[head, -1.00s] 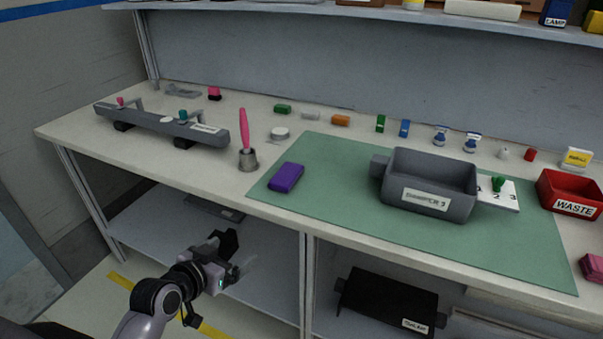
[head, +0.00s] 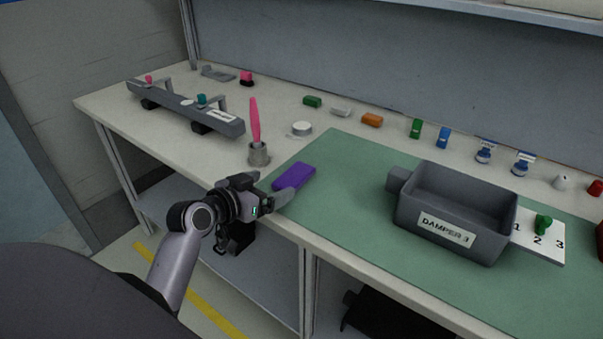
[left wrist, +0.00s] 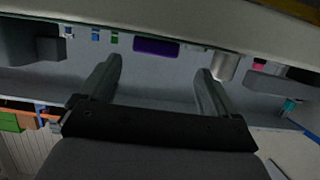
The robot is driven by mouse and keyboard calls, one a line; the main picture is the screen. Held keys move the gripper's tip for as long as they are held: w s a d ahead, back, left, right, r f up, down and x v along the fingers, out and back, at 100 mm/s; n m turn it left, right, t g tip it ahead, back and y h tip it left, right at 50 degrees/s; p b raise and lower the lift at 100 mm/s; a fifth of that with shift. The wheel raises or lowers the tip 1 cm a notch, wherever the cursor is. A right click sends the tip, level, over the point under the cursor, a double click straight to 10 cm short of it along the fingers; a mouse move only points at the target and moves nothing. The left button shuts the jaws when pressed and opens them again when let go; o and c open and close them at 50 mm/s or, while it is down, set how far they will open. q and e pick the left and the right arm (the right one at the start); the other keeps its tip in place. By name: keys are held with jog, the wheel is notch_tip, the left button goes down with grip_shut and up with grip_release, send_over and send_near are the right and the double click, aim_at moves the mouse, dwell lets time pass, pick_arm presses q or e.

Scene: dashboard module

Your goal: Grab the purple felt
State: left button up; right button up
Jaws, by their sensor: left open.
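The purple felt (head: 295,177) is a small flat block lying at the left end of the green mat (head: 345,180). It also shows in the left wrist view (left wrist: 155,47), beyond and between the two fingers. My left gripper (head: 275,190) is at the front edge of the bench, just in front of the felt. In the left wrist view my left gripper (left wrist: 160,68) has its fingers spread apart with nothing between them. In the head view a finger overlaps the felt's near side; I cannot tell whether it touches. My right gripper is not in view.
A pink-handled tool in a metal cup (head: 259,154) stands just left of the felt. The grey damper box (head: 446,236) sits right on the mat. A grey rail (head: 180,108) lies at the back left. The mat between felt and box is clear.

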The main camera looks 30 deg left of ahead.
aim_at(292, 177)
pick_arm(q)
jog(key=shift+d+x, duration=0.15)
jog(key=shift+x, duration=1.55)
jog(key=shift+d+x, duration=0.2)
jog(key=shift+x, duration=1.5)
jog(key=shift+r, duration=0.15)
jog(key=c, duration=1.1)
